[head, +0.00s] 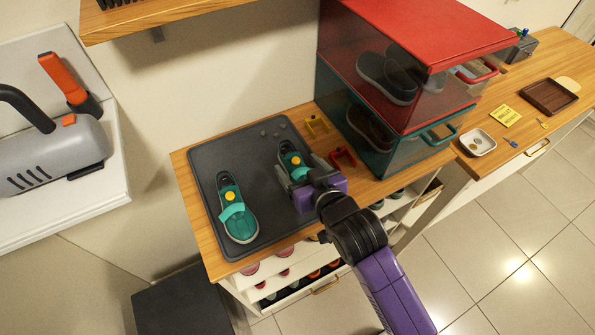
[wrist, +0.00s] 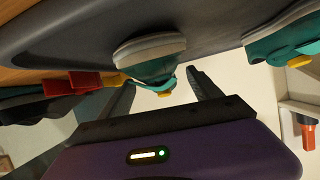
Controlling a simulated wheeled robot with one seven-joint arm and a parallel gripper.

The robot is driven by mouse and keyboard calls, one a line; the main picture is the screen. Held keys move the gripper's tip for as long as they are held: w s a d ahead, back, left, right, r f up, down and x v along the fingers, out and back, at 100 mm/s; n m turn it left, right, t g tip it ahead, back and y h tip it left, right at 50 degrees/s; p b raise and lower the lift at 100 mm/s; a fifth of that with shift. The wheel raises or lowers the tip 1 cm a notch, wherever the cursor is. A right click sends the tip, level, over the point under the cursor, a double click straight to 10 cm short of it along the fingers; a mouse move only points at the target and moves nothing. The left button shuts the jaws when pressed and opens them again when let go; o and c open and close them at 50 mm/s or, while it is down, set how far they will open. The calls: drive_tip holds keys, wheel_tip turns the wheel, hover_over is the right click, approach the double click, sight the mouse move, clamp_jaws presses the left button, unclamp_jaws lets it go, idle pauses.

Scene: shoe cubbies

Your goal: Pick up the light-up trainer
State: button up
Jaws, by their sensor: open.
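Two teal trainers with grey soles and yellow round spots lie on a dark grey tray (head: 262,229). The left trainer (head: 236,212) lies free, and the right trainer (head: 291,155) has its near end hidden by my gripper (head: 303,177). In the wrist view, one trainer (wrist: 150,58) sits ahead of and partly between the open fingers of my gripper (wrist: 160,88). The other trainer (wrist: 284,44) is at the right edge. The jaws hold nothing, and I cannot tell whether a finger touches the shoe. No lit light shows on either trainer.
A wooden shelf (head: 165,12) overhangs at the upper left. Shoe cubbies lie below the top.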

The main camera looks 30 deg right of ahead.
sight(293, 161)
drive_tip(key=shift+x, duration=1.85)
drive_tip(key=c, duration=1.5)
